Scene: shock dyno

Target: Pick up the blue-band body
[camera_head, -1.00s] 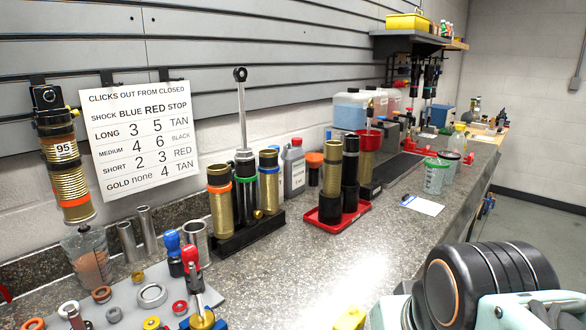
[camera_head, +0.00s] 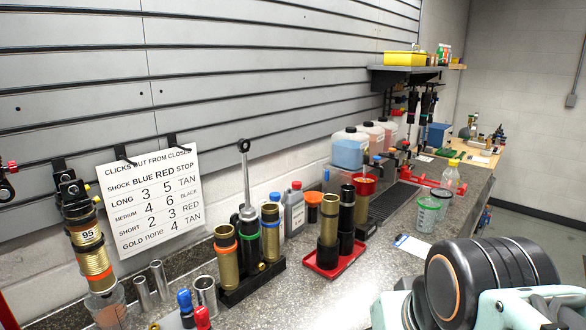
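The blue-band body (camera_head: 271,246) is a gold cylinder with a blue band below its dark top. It stands upright in a black stand (camera_head: 252,281) on the bench. Next to it on the left are a green-banded body (camera_head: 246,243) with a tall silver rod and eye rising from it, and an orange-banded gold body (camera_head: 226,262) at the front left. Part of my arm (camera_head: 480,282), black and pale teal, fills the lower right corner. My gripper's fingers do not show.
Right of the stand, a red tray (camera_head: 322,266) holds gold and black cylinders. Grey bottles (camera_head: 294,210) stand behind the blue-band body. Metal tubes (camera_head: 158,281) stand at left. A hanging gold shock (camera_head: 88,243) and a sign (camera_head: 150,203) are on the wall. Bare bench lies in front.

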